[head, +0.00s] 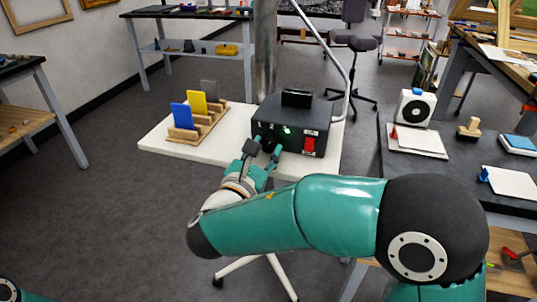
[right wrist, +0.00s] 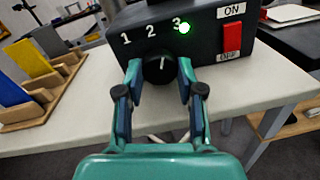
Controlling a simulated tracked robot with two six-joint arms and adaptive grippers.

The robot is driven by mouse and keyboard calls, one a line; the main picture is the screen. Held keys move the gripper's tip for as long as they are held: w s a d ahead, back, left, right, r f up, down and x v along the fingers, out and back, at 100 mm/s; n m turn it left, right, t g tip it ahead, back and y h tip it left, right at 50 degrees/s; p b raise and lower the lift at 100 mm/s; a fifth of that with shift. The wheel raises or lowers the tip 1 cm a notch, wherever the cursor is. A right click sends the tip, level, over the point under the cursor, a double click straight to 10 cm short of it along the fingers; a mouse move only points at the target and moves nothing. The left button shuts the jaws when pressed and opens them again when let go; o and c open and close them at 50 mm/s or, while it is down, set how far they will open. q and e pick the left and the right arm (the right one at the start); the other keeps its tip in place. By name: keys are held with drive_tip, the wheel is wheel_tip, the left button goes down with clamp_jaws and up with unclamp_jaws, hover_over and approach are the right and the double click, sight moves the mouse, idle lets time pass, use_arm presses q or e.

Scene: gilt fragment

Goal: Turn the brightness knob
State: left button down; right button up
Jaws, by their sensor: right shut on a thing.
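The black control box (head: 294,122) stands on a white table, and it also shows in the right wrist view (right wrist: 207,50). Its round black knob (right wrist: 159,70) is on the front face below the labels 1, 2 and 3. The knob's white mark points nearly straight up. A green light (right wrist: 184,28) is lit beside the 3. My right gripper (right wrist: 158,82) is shut on the knob, one finger on each side; in the head view it reaches the box front (head: 263,148). My left gripper is out of view.
A red ON/OFF switch (right wrist: 232,38) is on the box, right of the knob. A wooden rack (head: 198,126) with blue, yellow and grey plates stands left of the box. A metal post (head: 265,50) rises behind. A dark table (head: 455,160) is at the right.

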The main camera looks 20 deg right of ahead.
drive_tip(key=m+b, duration=0.2)
drive_tip(key=b, duration=0.1)
drive_tip(key=shift+f+m, duration=0.3)
drive_tip(key=shift+m, duration=0.1)
drive_tip(key=shift+s+r+m+b, duration=0.1)
drive_tip(key=shift+r+m+b, duration=0.05)
drive_tip(key=shift+m+b, duration=1.5)
drive_tip(key=shift+y, duration=0.3)
drive_tip(key=o, duration=1.1)
drive_tip(key=shift+o, duration=0.2)
drive_tip(key=shift+s, duration=0.1)
